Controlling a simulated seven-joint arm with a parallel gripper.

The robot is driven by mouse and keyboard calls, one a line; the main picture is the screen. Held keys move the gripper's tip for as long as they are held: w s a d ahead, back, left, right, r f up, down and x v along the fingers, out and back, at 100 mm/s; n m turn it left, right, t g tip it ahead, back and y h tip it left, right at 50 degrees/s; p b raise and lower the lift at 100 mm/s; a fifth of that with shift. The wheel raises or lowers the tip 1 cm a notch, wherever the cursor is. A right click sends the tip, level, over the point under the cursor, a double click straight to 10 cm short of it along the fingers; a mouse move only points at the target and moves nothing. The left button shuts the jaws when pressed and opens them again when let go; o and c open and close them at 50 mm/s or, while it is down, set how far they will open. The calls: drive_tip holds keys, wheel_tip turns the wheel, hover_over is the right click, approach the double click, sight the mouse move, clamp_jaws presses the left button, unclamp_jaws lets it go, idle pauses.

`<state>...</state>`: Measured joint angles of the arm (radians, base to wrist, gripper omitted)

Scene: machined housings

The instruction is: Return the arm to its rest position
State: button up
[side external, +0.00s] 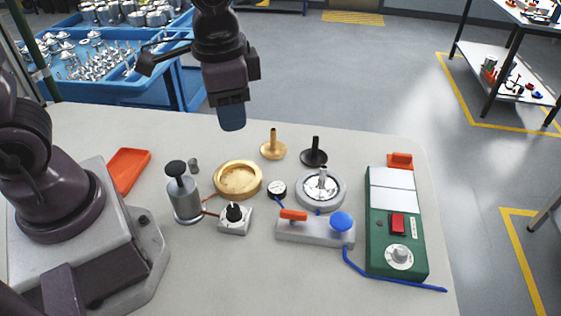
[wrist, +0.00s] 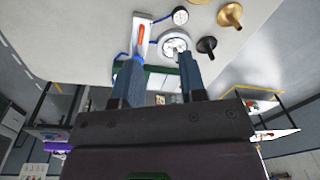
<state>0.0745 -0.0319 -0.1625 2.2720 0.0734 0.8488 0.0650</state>
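My gripper (side external: 232,118) hangs above the back of the light table in the side view, clear of all the parts. In the wrist view its two blue-grey fingers (wrist: 160,60) stand apart with nothing gripped between them. On the table below are a brass ring-shaped housing (side external: 238,191) and a silver housing (side external: 341,192) with a knobbed part in it. A brass knobbed lid (side external: 273,151) and a black knobbed lid (side external: 314,157) stand behind them. The silver housing (wrist: 174,46) and black lid (wrist: 206,45) also show in the wrist view.
A grey cylinder with a black knob (side external: 184,200), a small joystick box (side external: 234,224), a dial gauge (side external: 277,189), a grey fixture with a blue knob (side external: 310,233) and a green control box (side external: 397,262) crowd the middle and right. An orange tray (side external: 128,168) lies left. Blue bins (side external: 110,92) stand behind.

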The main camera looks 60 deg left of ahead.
drive_tip(key=s+a+r+n+t, duration=0.4)
drive_tip(key=s+r, duration=0.3)
drive_tip(key=r, duration=0.2)
drive_tip(key=shift+s+a+r+t+h, duration=0.3)
drive_tip(key=shift+s+a+t, duration=0.1)
drive_tip(key=shift+a, duration=0.4)
